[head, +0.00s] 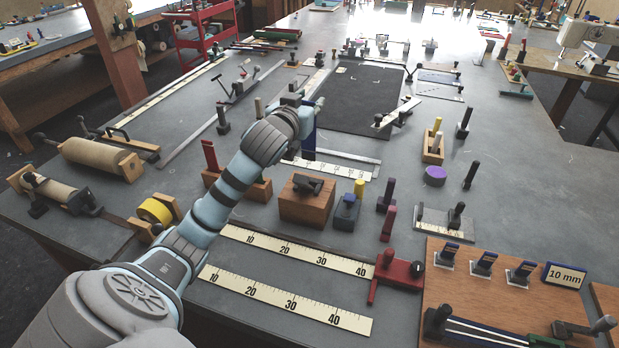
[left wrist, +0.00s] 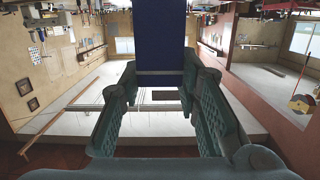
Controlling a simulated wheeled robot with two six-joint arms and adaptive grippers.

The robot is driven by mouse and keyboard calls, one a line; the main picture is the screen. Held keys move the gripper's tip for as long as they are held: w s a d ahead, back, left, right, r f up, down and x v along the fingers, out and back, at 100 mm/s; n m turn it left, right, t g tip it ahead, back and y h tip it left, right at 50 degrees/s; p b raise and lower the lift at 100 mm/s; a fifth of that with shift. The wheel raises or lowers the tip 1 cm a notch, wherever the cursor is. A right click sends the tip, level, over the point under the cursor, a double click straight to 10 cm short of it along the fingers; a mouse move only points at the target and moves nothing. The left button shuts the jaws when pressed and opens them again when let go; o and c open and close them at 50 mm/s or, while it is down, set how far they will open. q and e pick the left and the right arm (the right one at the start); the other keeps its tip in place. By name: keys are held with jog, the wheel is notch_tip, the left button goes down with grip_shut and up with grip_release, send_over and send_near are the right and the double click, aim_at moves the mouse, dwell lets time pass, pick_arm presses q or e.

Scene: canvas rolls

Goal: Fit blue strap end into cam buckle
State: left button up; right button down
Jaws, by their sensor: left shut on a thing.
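My left gripper (head: 303,104) reaches over the middle of the table, in front of the dark mat. It is shut on a dark blue strap end (head: 309,138), which hangs as a flat upright piece beside the fingers. In the left wrist view the blue strap (left wrist: 158,35) stands between the two teal fingers of the gripper (left wrist: 160,82). No cam buckle can be made out for sure. A wooden block with a dark metal fitting (head: 306,203) stands nearer, and dark hardware (head: 572,329) sits on the board at the lower right. My right gripper is not in view.
Long rulers (head: 290,299) lie near the front. A red clamp (head: 397,272) and a small blue block (head: 346,212) stand right of the arm. Canvas rolls (head: 95,157) are at the left. The dark mat (head: 362,98) is mostly bare.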

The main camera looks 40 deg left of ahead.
aim_at(309, 159)
pick_arm(q)
notch_tip(309, 159, down, 11)
jog(key=shift+w+f+b, duration=0.1)
jog(key=shift+w+b, duration=0.05)
jog(key=shift+b, duration=0.5)
notch_tip(309, 159, down, 4)
jog(key=shift+f+b, duration=0.25)
jog(key=shift+b, duration=0.2)
jog(key=o, duration=1.2)
jog(key=shift+c, duration=0.2)
jog(key=shift+r, duration=0.1)
jog(key=v, duration=1.2)
jog(key=shift+p, duration=0.3)
jog(key=shift+d, duration=0.1)
